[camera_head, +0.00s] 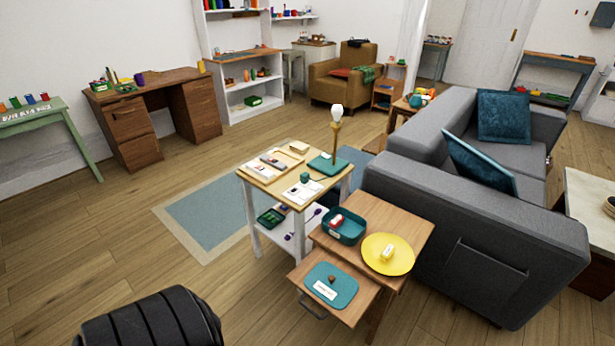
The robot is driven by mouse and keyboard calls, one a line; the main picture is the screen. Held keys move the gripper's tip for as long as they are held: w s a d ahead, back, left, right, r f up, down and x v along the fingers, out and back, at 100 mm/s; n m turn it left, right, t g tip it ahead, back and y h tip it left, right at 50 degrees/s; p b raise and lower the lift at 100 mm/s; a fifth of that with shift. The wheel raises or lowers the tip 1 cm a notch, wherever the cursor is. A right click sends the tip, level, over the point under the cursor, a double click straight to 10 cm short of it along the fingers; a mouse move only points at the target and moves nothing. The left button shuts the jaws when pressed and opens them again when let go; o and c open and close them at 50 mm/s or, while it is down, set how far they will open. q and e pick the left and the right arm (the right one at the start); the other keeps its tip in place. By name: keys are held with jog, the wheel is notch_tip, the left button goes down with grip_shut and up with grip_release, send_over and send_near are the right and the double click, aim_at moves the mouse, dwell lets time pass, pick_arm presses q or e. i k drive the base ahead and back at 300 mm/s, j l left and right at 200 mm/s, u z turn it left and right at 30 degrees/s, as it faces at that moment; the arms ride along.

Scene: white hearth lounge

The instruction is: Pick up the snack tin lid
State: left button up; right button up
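A flat teal lid (331,284) with rounded corners, a small brown knob and a white label lies on the lower, pulled-out leaf of a wooden side table (412,214). An open teal tin (345,231) stands on the table's upper top, behind the lid, with a red-and-white item in it. The lid is apart from the tin. The label's writing is too small to read. Neither of my grippers is in view, and nothing touches the lid.
A yellow round plate (402,262) with a small yellow block is right of the tin. A white-legged table (262,181) with a lamp, papers and a teal book stands behind. A grey sofa (440,210) closes off the right. Wooden floor (190,280) is open at left.

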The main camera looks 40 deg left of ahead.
aim_at(333, 286)
jog(key=u, duration=1.1)
